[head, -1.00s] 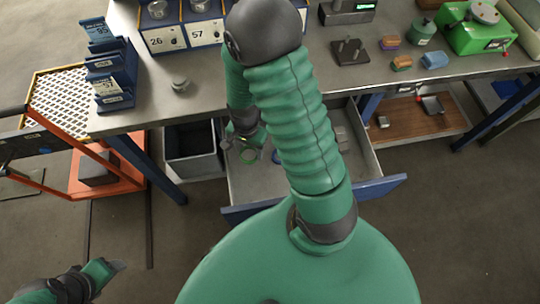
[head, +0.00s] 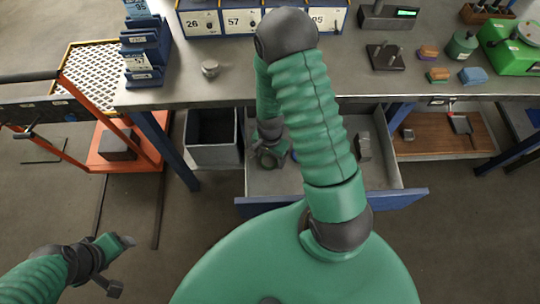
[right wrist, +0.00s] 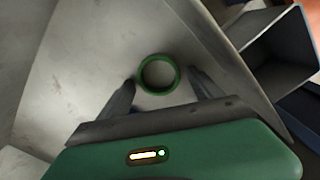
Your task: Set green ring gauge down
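The green ring gauge (right wrist: 159,74) shows in the right wrist view, between the fingertips of my right gripper (right wrist: 160,76). Its left side meets one finger; a thin gap seems to show on the right. I cannot tell whether the fingers grip it or whether it rests on the pale drawer floor. In the head view my right gripper (head: 270,158) is low inside the open drawer (head: 220,180), and the ring cannot be made out there. My left gripper (head: 122,241) is out over the floor at the lower left, its finger opening unclear.
A grey bin (head: 212,138) stands left of the drawer. The workbench (head: 225,85) above holds a small metal knob-like piece (head: 209,69), numbered boxes and a blue rack (head: 143,50). A grey block (head: 363,147) lies in the drawer's right part. An orange cart (head: 120,160) is at left.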

